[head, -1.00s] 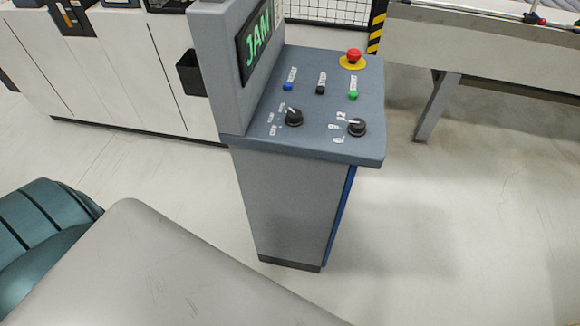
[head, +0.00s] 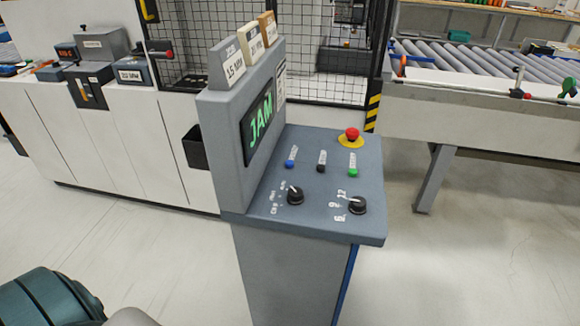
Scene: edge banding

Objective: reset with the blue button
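The blue button (head: 290,164) sits on the sloped top of the grey control console (head: 318,222), at the left of a row with a black button (head: 321,168) and a green button (head: 353,172). A small white label stands behind each button. The console's screen (head: 257,122) reads JAM in green. A red emergency knob (head: 352,134) on a yellow base is behind the row. Two black rotary knobs, a left one (head: 295,195) and a right one (head: 357,204), are in front. Neither of my grippers is in view.
A black mesh fence (head: 325,84) stands behind the console. A roller conveyor (head: 470,70) runs at the right, with a leg on the floor. White cabinets (head: 130,150) line the left. Several label blocks stand on the console's top edge. The floor (head: 480,245) at right is clear.

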